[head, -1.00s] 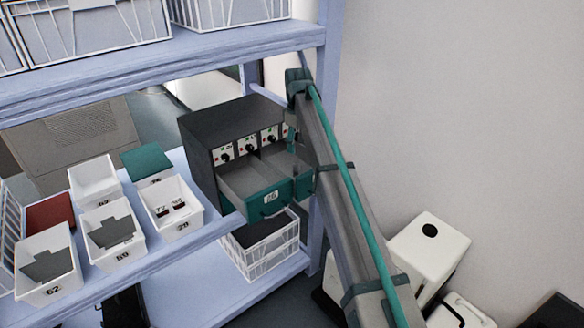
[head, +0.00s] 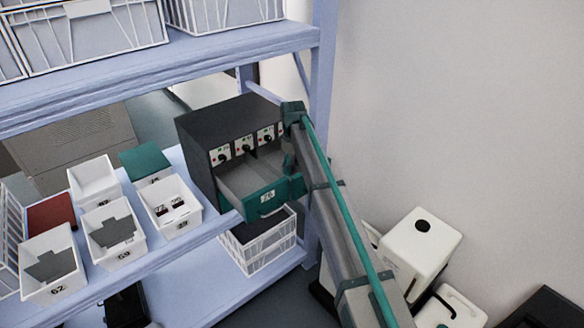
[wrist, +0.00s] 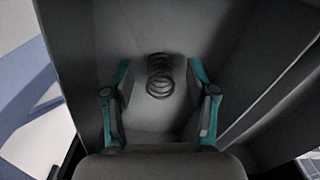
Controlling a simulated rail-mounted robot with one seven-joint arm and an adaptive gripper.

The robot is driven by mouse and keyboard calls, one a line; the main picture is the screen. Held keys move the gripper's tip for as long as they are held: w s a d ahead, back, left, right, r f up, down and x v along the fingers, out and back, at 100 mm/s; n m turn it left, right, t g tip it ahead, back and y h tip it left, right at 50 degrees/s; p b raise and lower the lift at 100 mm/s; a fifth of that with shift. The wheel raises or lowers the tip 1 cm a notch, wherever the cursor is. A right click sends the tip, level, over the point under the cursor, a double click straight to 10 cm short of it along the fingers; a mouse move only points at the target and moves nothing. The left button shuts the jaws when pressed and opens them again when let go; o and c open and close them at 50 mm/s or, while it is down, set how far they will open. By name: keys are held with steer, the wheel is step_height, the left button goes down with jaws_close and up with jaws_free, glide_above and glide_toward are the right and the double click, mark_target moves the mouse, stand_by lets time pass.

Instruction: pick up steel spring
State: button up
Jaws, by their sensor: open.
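The steel spring (wrist: 160,76) is a dark coil lying on the grey floor of a drawer in the wrist view. My gripper (wrist: 159,70) is open, with one teal-and-grey finger on each side of the spring and visible gaps to it. In the head view the open drawer (head: 262,201) has a teal front with a label and juts from a dark grey cabinet (head: 203,130). My arm comes in from the right and its end is at the drawer's right side. The spring cannot be seen in the head view.
The drawer walls (wrist: 75,50) rise close around my gripper. White bins (head: 168,205) stand on the shelf left of the cabinet. A shelf beam (head: 170,65) runs above, and a blue post (head: 325,110) stands right behind my arm. A wire basket (head: 262,245) is below.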

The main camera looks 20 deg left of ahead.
steer(key=c, duration=0.9)
steer(key=shift+c, duration=0.3)
steer(key=shift+r, duration=0.2)
